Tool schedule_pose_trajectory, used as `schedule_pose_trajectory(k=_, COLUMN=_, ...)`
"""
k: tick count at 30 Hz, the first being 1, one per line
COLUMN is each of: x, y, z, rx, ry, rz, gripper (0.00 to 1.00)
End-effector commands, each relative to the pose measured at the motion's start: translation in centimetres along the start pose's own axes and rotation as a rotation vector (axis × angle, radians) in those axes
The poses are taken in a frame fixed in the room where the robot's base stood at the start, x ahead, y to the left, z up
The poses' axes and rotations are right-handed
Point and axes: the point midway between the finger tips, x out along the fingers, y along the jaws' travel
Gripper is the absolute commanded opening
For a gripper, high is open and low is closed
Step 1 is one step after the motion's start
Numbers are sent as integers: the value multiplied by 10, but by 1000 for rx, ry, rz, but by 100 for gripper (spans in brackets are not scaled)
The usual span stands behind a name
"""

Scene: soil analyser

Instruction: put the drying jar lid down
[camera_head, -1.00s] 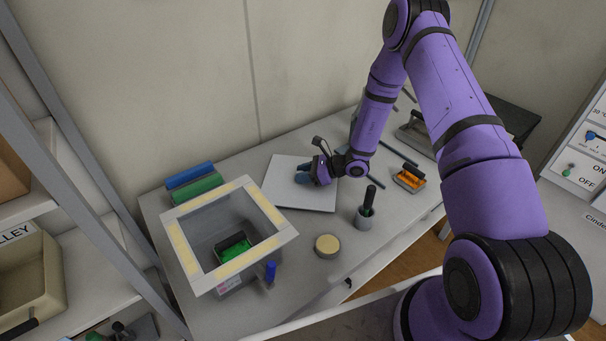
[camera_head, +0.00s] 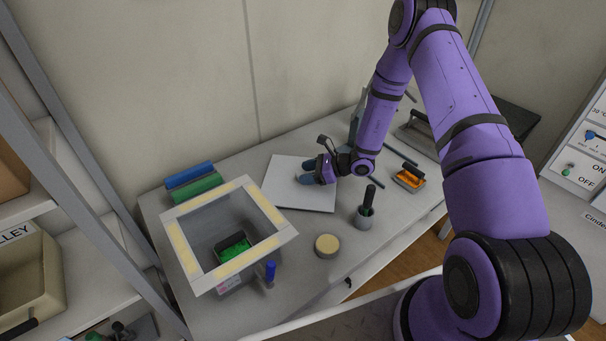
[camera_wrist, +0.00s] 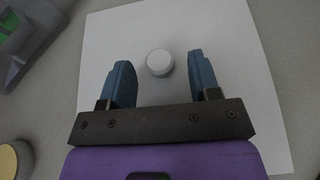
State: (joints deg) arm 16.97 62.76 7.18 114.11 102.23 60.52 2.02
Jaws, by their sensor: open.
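A small round white lid (camera_wrist: 159,62) lies on the white board (camera_wrist: 225,35) in the wrist view. My gripper (camera_wrist: 160,72) is open, with one blue finger on each side of the lid and a gap on both sides. The lid appears a little beyond the fingertips, and I cannot tell its height relative to them.
An open-topped box with a pale frame (camera_head: 185,255) stands left of the board. A round tan-topped jar (camera_head: 327,245) and a grey cup with a dark handle (camera_head: 365,215) stand in front. An orange-based tool (camera_head: 408,180) lies to the right. The board around the lid is clear.

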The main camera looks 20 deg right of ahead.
Motion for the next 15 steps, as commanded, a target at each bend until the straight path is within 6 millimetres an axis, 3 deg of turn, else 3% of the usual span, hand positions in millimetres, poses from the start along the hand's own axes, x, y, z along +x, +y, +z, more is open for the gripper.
schedule_pose_trajectory(k=9, x=-65, y=-1, z=0, rx=0, ry=0, rz=-4, gripper=57)
schedule_pose_trajectory(k=15, x=-93, y=0, z=0, rx=-1, ry=-1, rz=-1, gripper=57)
